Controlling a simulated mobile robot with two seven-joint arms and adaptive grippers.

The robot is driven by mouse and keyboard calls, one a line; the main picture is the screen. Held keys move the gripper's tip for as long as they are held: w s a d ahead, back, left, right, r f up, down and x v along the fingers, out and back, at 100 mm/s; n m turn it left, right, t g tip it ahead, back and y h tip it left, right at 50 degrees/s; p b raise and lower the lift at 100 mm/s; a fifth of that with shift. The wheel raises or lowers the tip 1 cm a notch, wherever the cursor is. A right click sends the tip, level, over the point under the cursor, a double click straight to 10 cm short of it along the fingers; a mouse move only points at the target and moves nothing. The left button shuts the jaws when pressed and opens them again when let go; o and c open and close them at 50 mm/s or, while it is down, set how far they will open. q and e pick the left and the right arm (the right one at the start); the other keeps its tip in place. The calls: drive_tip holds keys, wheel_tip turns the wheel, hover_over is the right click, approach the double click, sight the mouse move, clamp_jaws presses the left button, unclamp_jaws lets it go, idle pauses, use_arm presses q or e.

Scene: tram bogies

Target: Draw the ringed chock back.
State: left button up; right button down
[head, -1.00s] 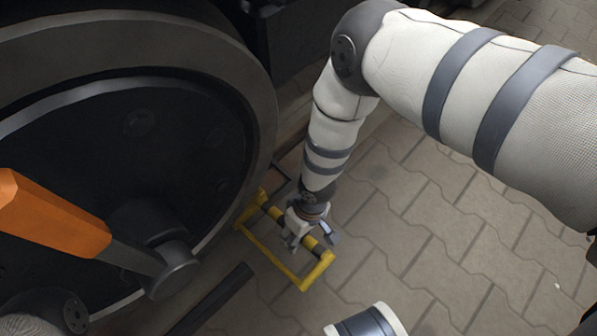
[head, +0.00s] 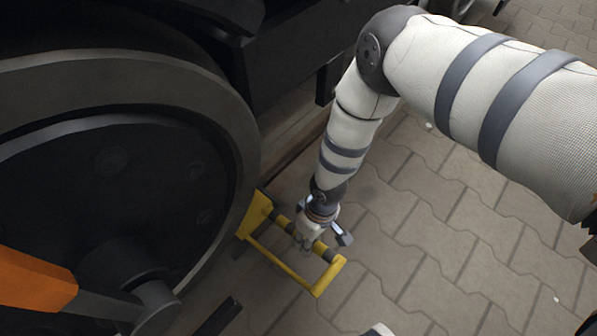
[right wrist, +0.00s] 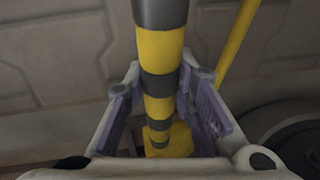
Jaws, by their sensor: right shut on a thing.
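The chock is a yellow wedge (head: 256,214) with a yellow side bar (head: 283,266) and a handle bar ringed in black and yellow (head: 325,251). It sits on the paving beside the big dark wheel (head: 215,200), at the wheel's lower right edge. I cannot tell whether it touches the wheel. My right gripper (head: 303,241) comes down from above and is shut on the ringed bar. In the right wrist view the ringed bar (right wrist: 159,85) runs between the two jaws (right wrist: 158,110).
An orange bar with a dark grey end (head: 35,283) lies in front of the wheel at lower left. A dark strip (head: 218,318) lies on the ground near the bottom. The dark vehicle frame (head: 300,45) hangs above. Open paving (head: 450,240) stretches to the right.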

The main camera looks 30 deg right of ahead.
drive_tip(key=shift+w+d, duration=0.1)
drive_tip(key=shift+d, duration=0.2)
drive_tip(key=c, duration=1.3)
unclamp_jaws()
drive_tip(key=shift+c, duration=0.2)
wheel_tip(320, 180, up, 12)
drive_tip(key=d, duration=0.2)
drive_tip(key=shift+w, duration=0.3)
drive_tip(key=shift+d+f, duration=0.1)
